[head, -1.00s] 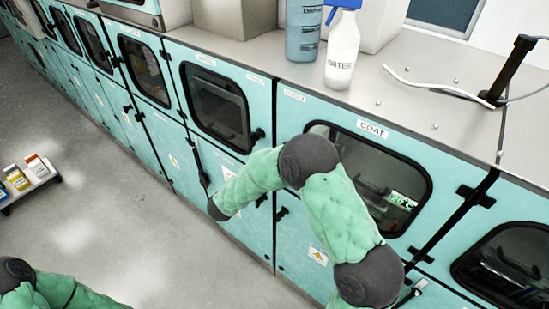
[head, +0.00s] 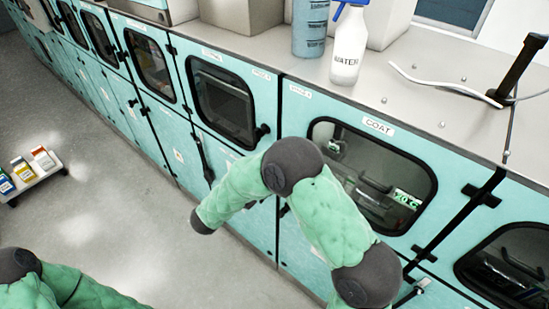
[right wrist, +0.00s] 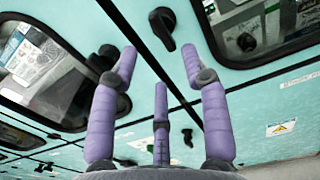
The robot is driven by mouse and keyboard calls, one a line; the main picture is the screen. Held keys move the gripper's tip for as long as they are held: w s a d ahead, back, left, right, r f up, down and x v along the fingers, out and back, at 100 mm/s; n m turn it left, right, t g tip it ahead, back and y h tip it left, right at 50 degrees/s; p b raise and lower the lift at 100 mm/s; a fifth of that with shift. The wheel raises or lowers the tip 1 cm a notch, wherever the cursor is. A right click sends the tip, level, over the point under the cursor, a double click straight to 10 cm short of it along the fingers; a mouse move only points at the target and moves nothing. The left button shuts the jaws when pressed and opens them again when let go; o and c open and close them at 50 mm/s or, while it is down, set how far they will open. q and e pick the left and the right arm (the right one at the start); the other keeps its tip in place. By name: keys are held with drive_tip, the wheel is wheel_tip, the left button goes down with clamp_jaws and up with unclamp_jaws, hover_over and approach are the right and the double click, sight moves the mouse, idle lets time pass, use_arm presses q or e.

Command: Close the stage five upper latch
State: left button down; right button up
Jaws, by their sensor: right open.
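The teal cabinet row has windowed doors. A door with a dark window (head: 222,100) stands left of the door labelled COAT (head: 379,126); the small stage labels are too blurred to read for sure. A black latch (head: 262,131) sits at the right edge of the left window. In the right wrist view, a black latch (right wrist: 162,27) lies on teal panel beyond my right gripper (right wrist: 157,62). Its purple fingers are open, empty and apart from the latch. In the head view my right arm hides its hand. My left gripper is out of view; only green arm parts show at lower left.
A water bottle (head: 348,45) and a blue-grey bottle (head: 309,28) stand on the steel top (head: 450,85). A black stand with a white cable (head: 440,86) is at right. A low cart (head: 38,174) with small boxes stands at left. The floor between is clear.

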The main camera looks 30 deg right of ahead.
drive_tip(key=v, duration=0.5)
idle(0.4)
